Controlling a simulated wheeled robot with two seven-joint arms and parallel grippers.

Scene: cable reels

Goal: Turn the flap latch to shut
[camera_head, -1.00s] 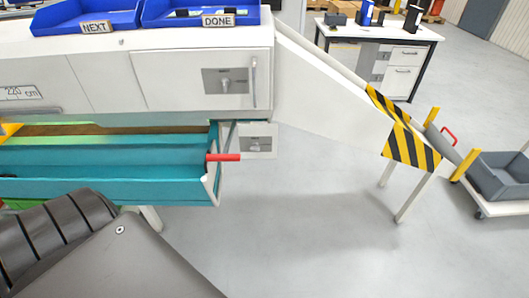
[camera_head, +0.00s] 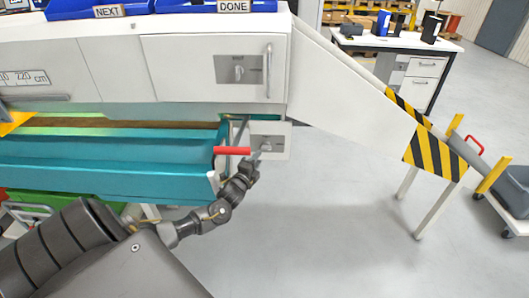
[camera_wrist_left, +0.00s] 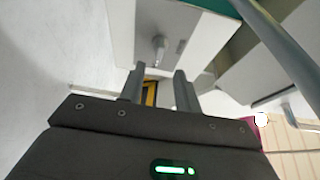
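A small white box (camera_head: 281,130) hangs under the machine's right end. Its front has a grey plate with a small latch knob (camera_head: 265,146). A similar latch (camera_head: 238,69) sits on a grey plate on the white door above; the pictures do not label either one. My left gripper (camera_head: 256,159) is at the lower box, close to its latch knob. In the left wrist view the two fingers of my left gripper (camera_wrist_left: 160,86) are apart with nothing between them. The lower knob (camera_wrist_left: 158,46) appears just beyond the fingertips. Whether a finger touches it I cannot tell. My right gripper is not in view.
A red bar (camera_head: 232,150) sticks out from the teal trough (camera_head: 100,177) just left of my left gripper. The trough's grey end frame is close by. A striped yellow-black guard (camera_head: 433,152) stands at the right. The floor (camera_head: 320,220) below is clear.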

